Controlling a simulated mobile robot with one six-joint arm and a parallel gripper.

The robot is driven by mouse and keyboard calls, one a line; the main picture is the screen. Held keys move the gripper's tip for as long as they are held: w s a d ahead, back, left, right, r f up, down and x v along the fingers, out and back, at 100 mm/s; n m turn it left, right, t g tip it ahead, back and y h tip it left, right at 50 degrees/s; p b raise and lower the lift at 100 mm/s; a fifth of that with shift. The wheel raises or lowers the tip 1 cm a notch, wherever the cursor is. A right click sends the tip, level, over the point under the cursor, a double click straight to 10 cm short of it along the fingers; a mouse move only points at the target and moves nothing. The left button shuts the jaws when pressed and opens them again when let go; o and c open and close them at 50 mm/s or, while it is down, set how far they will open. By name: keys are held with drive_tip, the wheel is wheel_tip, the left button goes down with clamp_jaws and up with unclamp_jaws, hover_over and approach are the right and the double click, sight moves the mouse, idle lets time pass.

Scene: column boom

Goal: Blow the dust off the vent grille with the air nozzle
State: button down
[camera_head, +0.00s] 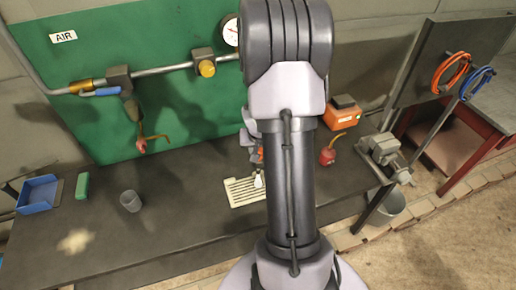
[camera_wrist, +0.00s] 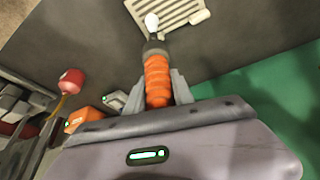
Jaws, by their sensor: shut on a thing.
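The vent grille (camera_head: 241,192) is a cream slotted plate lying on the dark bench, partly hidden behind my arm in the head view. Its slats also show at the top of the wrist view (camera_wrist: 178,10). My gripper (camera_wrist: 160,88) is shut on the air nozzle (camera_wrist: 157,78), around its orange ribbed grip. The nozzle has a dark collar and a pale rounded tip, which points toward the grille and overlaps its edge in the wrist view. Whether the tip touches the grille I cannot tell. I cannot make out dust on the visible slats.
On the bench (camera_head: 180,215) are a blue tray (camera_head: 38,195), a green block (camera_head: 82,186), a grey cup (camera_head: 130,201), a tan patch (camera_head: 77,241), a red can (camera_head: 327,154) and a vise (camera_head: 384,155). Pipes with a blue-handled valve (camera_head: 108,91) cross the green panel (camera_head: 75,60).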

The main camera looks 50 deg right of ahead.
drive_tip(key=shift+w+a+f+b, duration=0.15)
drive_tip(key=shift+w+a+b, duration=0.15)
drive_tip(key=shift+b, duration=0.45)
drive_tip(key=a+b, duration=0.1)
drive_tip(key=w+a+b, duration=0.1)
drive_tip(key=b, duration=0.1)
drive_tip(key=a+b, duration=0.1)
drive_tip(key=shift+w+a+r+b, duration=0.15)
drive_tip(key=shift+w+r+b, duration=0.05)
drive_tip(key=shift+w+b, duration=0.2)
idle(0.4)
